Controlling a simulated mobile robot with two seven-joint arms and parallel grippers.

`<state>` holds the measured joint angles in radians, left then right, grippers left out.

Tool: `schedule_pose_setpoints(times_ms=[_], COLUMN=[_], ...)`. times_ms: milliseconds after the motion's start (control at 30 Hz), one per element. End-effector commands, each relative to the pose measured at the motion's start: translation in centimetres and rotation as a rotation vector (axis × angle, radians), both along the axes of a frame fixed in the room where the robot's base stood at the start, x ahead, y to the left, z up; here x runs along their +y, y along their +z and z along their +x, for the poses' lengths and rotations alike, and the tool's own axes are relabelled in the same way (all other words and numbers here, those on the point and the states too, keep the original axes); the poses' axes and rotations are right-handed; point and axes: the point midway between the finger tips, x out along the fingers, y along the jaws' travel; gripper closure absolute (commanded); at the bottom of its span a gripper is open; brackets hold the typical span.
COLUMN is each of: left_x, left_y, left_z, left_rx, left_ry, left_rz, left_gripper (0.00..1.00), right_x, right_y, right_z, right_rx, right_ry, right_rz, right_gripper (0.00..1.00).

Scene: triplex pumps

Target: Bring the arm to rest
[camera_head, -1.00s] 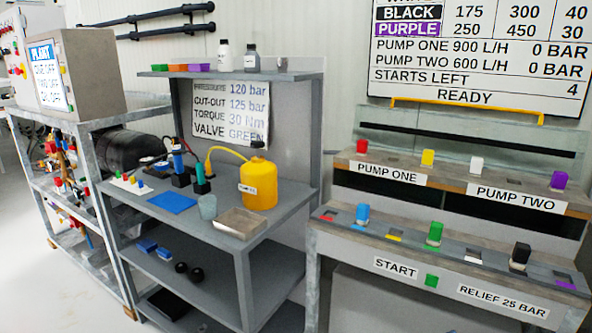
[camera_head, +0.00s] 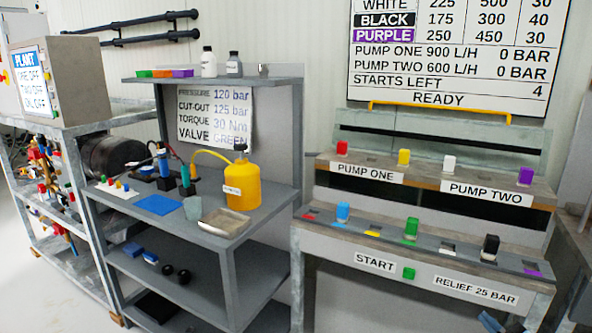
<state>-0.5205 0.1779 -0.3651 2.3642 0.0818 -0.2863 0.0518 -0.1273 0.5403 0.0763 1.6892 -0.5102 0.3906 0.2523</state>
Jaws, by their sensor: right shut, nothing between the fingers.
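My right gripper (camera_head: 492,322) shows only as a small dark and blue piece at the bottom edge of the head view, right of the middle. It is shut and empty, below and in front of the pump panel (camera_head: 335,238), and looks apart from it. Most of my right arm is outside the frame. My left gripper and arm are not in view.
A grey bench (camera_head: 262,215) holds a yellow canister (camera_head: 243,183), a blue mat (camera_head: 158,204) and a metal tray (camera_head: 224,221). The panel carries coloured blocks and a green start button (camera_head: 408,273). A control box (camera_head: 65,77) stands left. Floor shows lower left.

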Motion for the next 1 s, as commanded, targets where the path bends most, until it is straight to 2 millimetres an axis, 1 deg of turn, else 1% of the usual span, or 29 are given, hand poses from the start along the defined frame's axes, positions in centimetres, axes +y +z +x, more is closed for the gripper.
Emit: schedule_pose_setpoints(times_ms=[33,67,100,133,200,267,300,367,400,467,500,567,600,700,800,967,1000], left_x=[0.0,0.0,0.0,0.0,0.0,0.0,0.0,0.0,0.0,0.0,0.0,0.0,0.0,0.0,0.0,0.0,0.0], left_y=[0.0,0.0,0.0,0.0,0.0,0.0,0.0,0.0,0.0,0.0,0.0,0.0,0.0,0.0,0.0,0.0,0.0], left_z=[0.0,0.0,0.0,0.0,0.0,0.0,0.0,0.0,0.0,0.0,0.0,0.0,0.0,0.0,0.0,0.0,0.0], left_rx=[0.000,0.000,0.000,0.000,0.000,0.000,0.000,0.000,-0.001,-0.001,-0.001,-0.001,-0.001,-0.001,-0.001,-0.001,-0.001], left_ry=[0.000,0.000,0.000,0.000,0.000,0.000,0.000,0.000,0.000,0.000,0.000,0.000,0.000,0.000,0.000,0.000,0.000], left_rz=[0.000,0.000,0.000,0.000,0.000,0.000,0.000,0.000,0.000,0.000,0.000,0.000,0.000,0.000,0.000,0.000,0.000], left_gripper=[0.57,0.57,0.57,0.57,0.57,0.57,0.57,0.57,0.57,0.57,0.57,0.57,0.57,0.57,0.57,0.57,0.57], right_x=[-1.0,-1.5,-1.1,0.5,3.0,5.1,6.6,8.9,10.5,12.9,14.5,16.8,18.2,21.4,24.2,27.9,28.2], right_y=[0.7,1.1,1.1,0.6,0.2,-0.1,-0.3,-0.7,-0.9,-1.3,-1.4,-1.6,-1.6,-1.5,-1.2,-0.2,-0.1], right_z=[0.1,0.1,-0.2,-0.8,-2.1,-3.2,-4.1,-5.5,-6.6,-8.4,-9.6,-11.6,-12.9,-16.1,-19.1,-23.8,-23.1], right_rx=[0.000,0.000,0.007,0.023,0.055,0.085,0.108,0.150,0.180,0.232,0.268,0.326,0.366,0.461,0.551,0.690,0.671], right_ry=[0.005,0.008,0.015,0.021,0.031,0.041,0.050,0.062,0.070,0.087,0.097,0.116,0.128,0.160,0.192,0.248,0.235], right_rz=[-0.039,-0.058,-0.062,-0.034,0.006,0.041,0.066,0.106,0.132,0.174,0.201,0.244,0.269,0.327,0.376,0.443,0.476], right_gripper=[1.00,1.00,1.00,1.00,1.00,1.00,1.00,1.00,1.00,1.00,1.00,1.00,1.00,1.00,1.00,1.00,1.00])
